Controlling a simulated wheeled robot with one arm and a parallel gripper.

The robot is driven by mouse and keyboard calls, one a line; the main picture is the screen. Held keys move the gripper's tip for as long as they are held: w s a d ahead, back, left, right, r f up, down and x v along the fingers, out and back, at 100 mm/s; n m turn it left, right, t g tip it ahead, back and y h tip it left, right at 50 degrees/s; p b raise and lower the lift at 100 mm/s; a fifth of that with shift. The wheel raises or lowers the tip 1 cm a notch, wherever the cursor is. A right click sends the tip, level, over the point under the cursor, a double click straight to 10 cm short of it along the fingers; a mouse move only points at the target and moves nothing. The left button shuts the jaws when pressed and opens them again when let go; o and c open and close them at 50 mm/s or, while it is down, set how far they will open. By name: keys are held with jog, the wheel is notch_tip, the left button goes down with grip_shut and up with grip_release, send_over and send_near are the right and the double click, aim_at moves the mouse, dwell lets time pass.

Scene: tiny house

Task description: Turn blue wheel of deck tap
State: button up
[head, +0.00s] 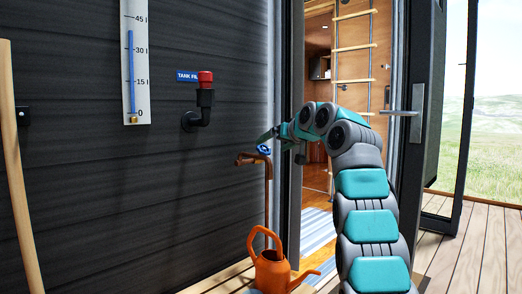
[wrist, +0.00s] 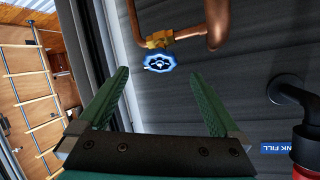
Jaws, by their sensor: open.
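The deck tap (head: 247,158) is a copper pipe with a brass valve in front of the dark wall, at the middle of the head view. Its small blue wheel (head: 264,150) sits on top. In the wrist view the blue wheel (wrist: 160,63) lies beyond the fingertips and roughly midway between them, beside the brass valve (wrist: 158,40). My gripper (wrist: 160,73) is open with green fingers spread and nothing between them. In the head view my gripper (head: 268,136) is just above the wheel, partly hidden by my arm. I cannot tell whether it touches the wheel.
An orange watering can (head: 273,272) stands below the tap.

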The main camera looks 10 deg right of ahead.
aim_at(265, 149)
jog(key=p+x, duration=0.3)
jog(key=x, duration=0.3)
jog(key=shift+w+a+f+p, duration=0.15)
jog(key=shift+w+p, duration=0.1)
jog(key=shift+p, duration=0.1)
jog(key=shift+w+f, duration=0.15)
jog(key=shift+f, duration=0.05)
jog(key=c, duration=1.4)
jog(key=shift+o, duration=0.2)
